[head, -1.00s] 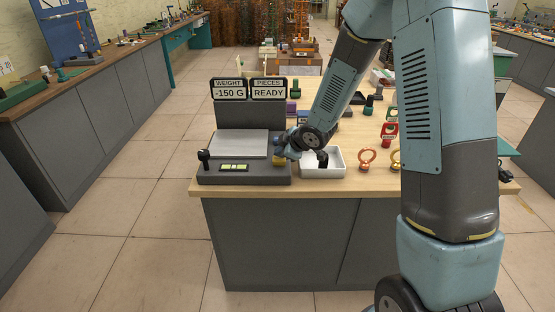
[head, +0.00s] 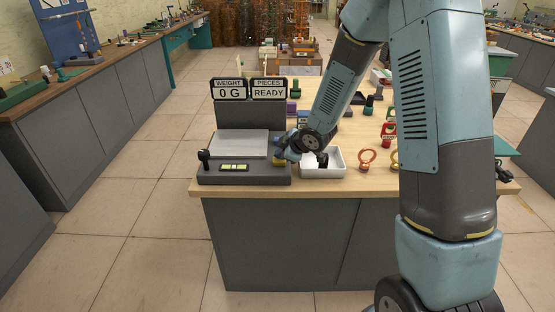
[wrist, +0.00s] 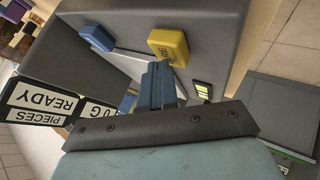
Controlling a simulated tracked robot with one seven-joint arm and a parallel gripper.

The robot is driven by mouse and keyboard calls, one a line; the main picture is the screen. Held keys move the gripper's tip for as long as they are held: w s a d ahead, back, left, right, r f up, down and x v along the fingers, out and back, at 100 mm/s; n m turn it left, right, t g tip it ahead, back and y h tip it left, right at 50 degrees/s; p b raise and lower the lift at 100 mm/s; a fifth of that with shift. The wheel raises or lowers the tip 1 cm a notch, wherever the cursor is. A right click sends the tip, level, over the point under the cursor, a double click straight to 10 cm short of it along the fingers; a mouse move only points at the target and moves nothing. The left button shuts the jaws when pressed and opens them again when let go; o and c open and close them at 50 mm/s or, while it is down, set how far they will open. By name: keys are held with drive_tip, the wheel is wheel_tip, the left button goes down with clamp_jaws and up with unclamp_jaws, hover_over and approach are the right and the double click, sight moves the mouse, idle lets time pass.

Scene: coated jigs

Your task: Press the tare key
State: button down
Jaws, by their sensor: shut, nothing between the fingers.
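The grey scale (head: 215,176) stands at the front left of the bench, with a flat light-grey pan (head: 239,144). Its weight display (head: 229,91) reads 0 G and its pieces display (head: 268,90) reads READY. The yellow tare key (wrist: 170,46), its lettering partly hidden, is on the scale's body in the wrist view, near a blue key (wrist: 97,38). My gripper (wrist: 157,68) is shut and empty, its fingertips right at the edge of the yellow key. I cannot tell whether they touch. In the head view my gripper (head: 283,155) is at the scale's right end.
A white tray (head: 335,171) with a dark object in it stands right beside the scale. A black knob (head: 204,156) rises at the scale's left end. An orange ring (head: 367,158) and several coloured pieces stand further right and behind. The floor left of the bench is clear.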

sight(281, 161)
idle(0.4)
drive_tip(key=shift+r, duration=0.8)
drive_tip(key=shift+r, duration=2.5)
